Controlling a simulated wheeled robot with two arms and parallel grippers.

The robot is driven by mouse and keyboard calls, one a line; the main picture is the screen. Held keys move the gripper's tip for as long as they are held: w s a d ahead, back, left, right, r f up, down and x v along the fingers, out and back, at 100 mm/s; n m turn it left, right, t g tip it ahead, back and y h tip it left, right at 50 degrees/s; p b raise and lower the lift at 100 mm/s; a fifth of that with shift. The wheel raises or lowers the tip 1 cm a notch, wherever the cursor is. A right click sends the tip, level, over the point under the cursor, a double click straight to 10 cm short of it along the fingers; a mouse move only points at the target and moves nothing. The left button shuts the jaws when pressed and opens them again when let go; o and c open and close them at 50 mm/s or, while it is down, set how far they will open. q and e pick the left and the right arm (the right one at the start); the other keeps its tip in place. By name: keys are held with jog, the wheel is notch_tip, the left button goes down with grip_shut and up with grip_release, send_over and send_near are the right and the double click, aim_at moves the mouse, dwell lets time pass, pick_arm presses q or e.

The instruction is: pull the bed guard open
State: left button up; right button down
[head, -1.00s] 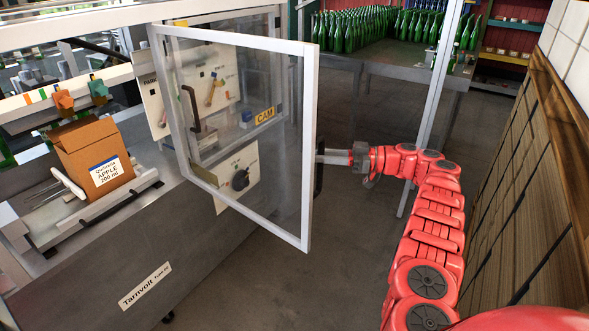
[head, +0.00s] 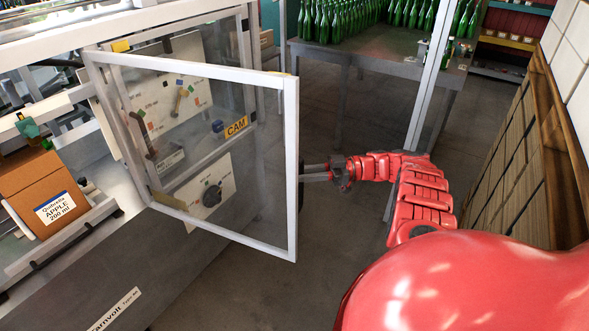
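The bed guard (head: 245,165) is a clear panel in a pale metal frame, hinged at its left side on the machine. It stands swung out from the machine, with control panels showing through it. A dark upright handle (head: 301,192) sits on its free right edge. My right gripper (head: 308,170) reaches this edge from the right, its grey fingers at the handle and appearing closed on it. The fingertips are partly hidden by the frame and handle. My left gripper is out of view.
The capsuling machine (head: 155,270) fills the left, with a brown carton (head: 35,180) on its bed. A table (head: 390,60) of green bottles stands behind, beside a pale post (head: 425,95). A wood-clad wall (head: 510,140) limits the right. Grey floor (head: 270,290) is clear below the guard.

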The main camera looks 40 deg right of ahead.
dwell(0.4)
jog(key=c, duration=0.8)
grip_release()
jog(key=shift+o, duration=0.2)
jog(key=shift+f, duration=0.1)
